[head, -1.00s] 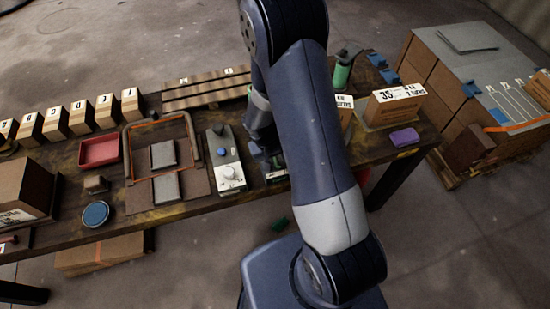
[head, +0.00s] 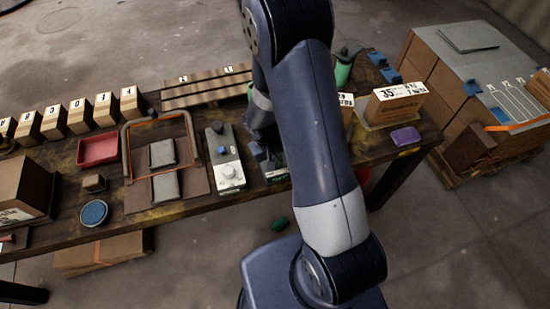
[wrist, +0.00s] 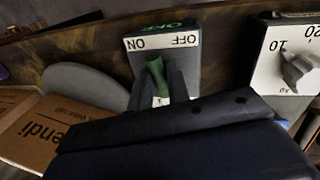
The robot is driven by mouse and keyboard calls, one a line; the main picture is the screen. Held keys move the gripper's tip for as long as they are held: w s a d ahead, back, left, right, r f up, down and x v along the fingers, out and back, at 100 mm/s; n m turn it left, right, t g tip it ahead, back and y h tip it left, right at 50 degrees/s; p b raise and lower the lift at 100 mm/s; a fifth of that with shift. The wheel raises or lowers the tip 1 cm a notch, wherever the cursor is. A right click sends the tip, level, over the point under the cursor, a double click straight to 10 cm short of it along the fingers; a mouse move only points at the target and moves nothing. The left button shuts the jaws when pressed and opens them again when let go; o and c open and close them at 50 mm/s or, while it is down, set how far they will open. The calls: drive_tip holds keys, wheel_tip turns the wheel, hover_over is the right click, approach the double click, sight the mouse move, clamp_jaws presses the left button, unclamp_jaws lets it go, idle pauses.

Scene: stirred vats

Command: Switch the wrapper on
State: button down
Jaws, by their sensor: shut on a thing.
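The switch box (wrist: 188,62) shows in the wrist view, a dark box with a white strip lettered ON and OFF, which reads upside down. A green lever (wrist: 155,70) stands up from it, leaning a little toward the ON side. My gripper (wrist: 160,88) is shut on the lever, and its fingers cover the lower part. In the head view my gripper (head: 262,150) is over the switch box (head: 274,172), which my arm partly hides. The wrapper seems to be the orange-edged frame with grey pads (head: 128,150) to the left.
A panel with a white dial (head: 229,171) and a blue knob stands just left of the switch box. A scale face (wrist: 266,62) is at the right in the wrist view. Labelled cartons (head: 397,104) and a purple block (head: 405,136) lie right of my arm.

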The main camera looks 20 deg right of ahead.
drive_tip(key=n+b, duration=0.1)
drive_tip(key=n, duration=0.3)
drive_tip(key=shift+d+t, duration=0.1)
drive_tip(key=shift+t, duration=0.2)
drive_tip(key=shift+n+t+y, duration=0.3)
drive_tip(key=shift+n, duration=1.3)
drive_tip(key=c, duration=1.4)
unclamp_jaws()
drive_tip(key=shift+o, duration=0.2)
wheel_tip(320, 180, up, 11)
drive_tip(key=s+a, duration=0.1)
drive_tip(key=shift+s+a+f, duration=0.15)
drive_tip(key=shift+s+a, duration=0.05)
drive_tip(key=shift+s, duration=0.1)
drive_tip(key=shift+f, duration=0.1)
